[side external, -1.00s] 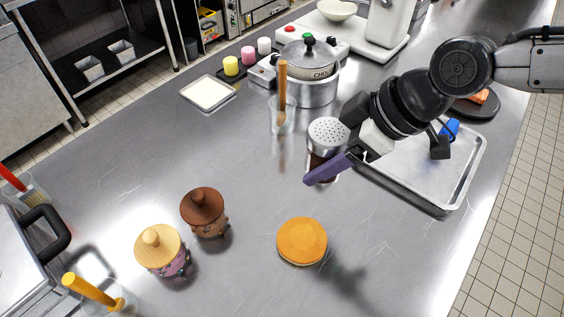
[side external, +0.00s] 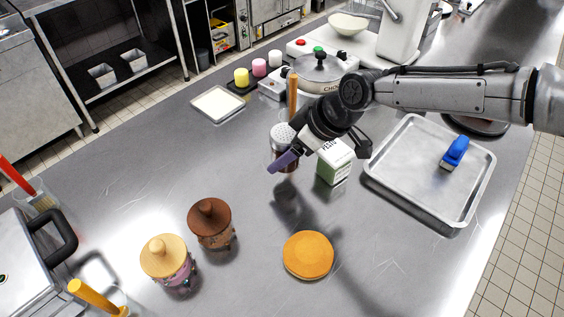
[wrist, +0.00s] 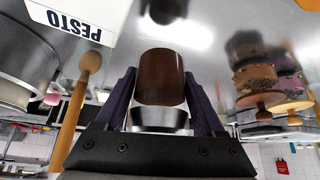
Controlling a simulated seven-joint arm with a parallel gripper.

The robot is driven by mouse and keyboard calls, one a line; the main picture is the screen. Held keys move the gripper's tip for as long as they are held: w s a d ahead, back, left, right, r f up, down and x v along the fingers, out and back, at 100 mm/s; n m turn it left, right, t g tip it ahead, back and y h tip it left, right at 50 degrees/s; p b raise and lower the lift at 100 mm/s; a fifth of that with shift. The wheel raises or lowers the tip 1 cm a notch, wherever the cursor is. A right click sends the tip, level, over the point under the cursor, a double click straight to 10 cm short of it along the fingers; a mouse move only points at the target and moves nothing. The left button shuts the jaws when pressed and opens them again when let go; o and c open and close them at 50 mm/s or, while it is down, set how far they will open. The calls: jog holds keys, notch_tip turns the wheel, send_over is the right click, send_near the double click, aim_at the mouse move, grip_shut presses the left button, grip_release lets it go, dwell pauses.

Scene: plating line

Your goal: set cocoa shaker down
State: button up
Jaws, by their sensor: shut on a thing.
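The cocoa shaker (side external: 284,135) has a perforated silver top and a brown, see-through-looking body. My gripper (side external: 283,160) is shut around its body, with a purple finger across the near side in the side view. In the wrist view the brown body (wrist: 161,78) sits between both fingers (wrist: 163,100), with its silver part toward the palm. A gap shows between its base and a dark shape on the steel counter (side external: 240,160), so it appears held just above the surface. My wrist hides part of the shaker's surroundings.
A pesto carton (side external: 335,162) stands close to the right of my gripper. A wooden-handled tool (side external: 292,95) and a lidded pot (side external: 320,68) are behind. An orange disc (side external: 308,255), two figure-like jars (side external: 210,222) and a metal tray (side external: 400,140) surround clear counter in front.

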jog(key=shift+w+a+f, duration=0.25)
jog(key=shift+f, duration=0.1)
jog(key=shift+w+a+f, duration=0.1)
jog(key=shift+f, duration=1.55)
jog(key=shift+f, duration=0.2)
jog(key=o, duration=1.5)
